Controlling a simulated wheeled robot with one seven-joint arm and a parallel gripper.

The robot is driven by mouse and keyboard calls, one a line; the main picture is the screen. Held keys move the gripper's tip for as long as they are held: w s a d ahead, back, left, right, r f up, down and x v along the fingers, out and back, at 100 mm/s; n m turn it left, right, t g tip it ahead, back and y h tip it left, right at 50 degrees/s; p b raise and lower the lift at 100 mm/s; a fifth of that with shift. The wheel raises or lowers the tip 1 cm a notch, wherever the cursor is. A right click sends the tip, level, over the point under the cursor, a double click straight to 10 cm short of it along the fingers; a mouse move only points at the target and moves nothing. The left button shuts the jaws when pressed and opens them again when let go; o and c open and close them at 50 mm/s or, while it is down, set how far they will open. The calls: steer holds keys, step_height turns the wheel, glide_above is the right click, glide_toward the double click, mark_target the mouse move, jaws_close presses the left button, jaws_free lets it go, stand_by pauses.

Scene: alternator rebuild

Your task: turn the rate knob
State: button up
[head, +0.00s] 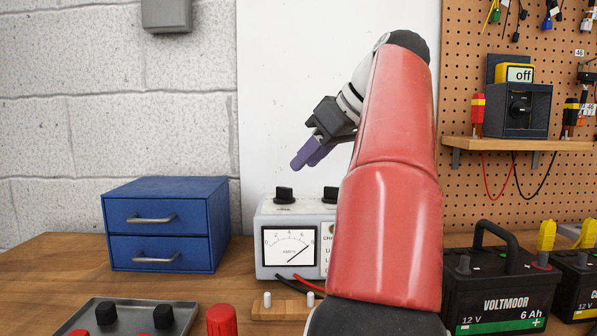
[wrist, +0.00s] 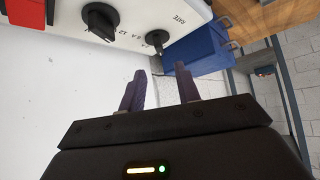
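The white charger (head: 261,219) stands on the bench in the head view, its right part hidden behind my arm. The black rate knob (head: 284,194) is on its top at the left. In the wrist view the rate knob (wrist: 157,40) shows beside the printed word RATE. A second, larger black knob (wrist: 100,20) is farther along the charger's top; it also shows in the head view (head: 330,194). My gripper (head: 308,158) is above the charger, clear of the rate knob. Its purple fingers are apart with nothing between them in the wrist view (wrist: 160,90).
A blue drawer unit (head: 167,225) stands left of the charger. A metal tray (head: 134,318) with knobs and a red part (head: 221,320) are in front. A black battery (head: 500,285) is at the right. A pegboard shelf (head: 515,144) holds a meter. The air above the charger's left is free.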

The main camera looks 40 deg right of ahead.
mark_target(284, 193)
steer(key=shift+w+f, duration=0.2)
steer(key=shift+w, duration=0.15)
steer(key=x, duration=0.7)
steer(key=shift+a+f, duration=0.1)
jaws_close()
